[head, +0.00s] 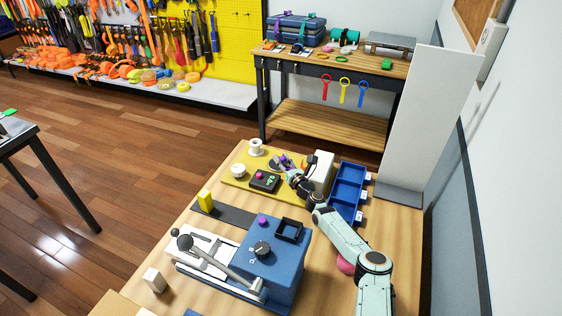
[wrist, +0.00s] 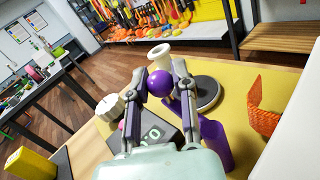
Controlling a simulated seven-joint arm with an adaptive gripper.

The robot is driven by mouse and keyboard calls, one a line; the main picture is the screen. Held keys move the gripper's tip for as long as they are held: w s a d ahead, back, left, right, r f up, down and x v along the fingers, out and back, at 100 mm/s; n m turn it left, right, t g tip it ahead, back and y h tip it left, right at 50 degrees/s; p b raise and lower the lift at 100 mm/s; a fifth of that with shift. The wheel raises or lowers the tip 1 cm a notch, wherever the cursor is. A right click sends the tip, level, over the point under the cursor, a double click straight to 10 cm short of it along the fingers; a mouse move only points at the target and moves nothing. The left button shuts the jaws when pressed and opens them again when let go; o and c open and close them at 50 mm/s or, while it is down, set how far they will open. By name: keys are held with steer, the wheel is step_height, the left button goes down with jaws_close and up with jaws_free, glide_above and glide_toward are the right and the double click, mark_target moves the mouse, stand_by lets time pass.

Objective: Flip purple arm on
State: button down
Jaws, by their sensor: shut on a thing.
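In the wrist view my gripper (wrist: 160,87) is shut on a purple ball (wrist: 158,83), with a grey finger at each side of it. A purple piece (wrist: 213,142) shows just right of the fingers; whether it joins the ball is hidden. In the head view my gripper (head: 288,168) is low over the yellow mat (head: 235,181), with purple parts (head: 284,159) at its tip. A black box (head: 266,183) with a green display lies beside it; the display (wrist: 153,134) seems to read 0 in the wrist view. A pink ball (wrist: 118,73) is left of the fingers.
A white spool (head: 256,148) and white knob (head: 238,170) stand on the mat's left. A blue tray (head: 348,190) and tall white panel (head: 430,120) are to the right. A blue box (head: 275,260) with a lever stands nearer. A dark disc (wrist: 207,93) is right of the fingers.

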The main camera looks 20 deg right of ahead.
steer(key=shift+w+d+m+h, duration=0.1)
steer(key=shift+m+h, duration=0.3)
steer(key=shift+h, duration=0.2)
steer(key=c, duration=0.9)
jaws_free()
steer(key=s, duration=1.2)
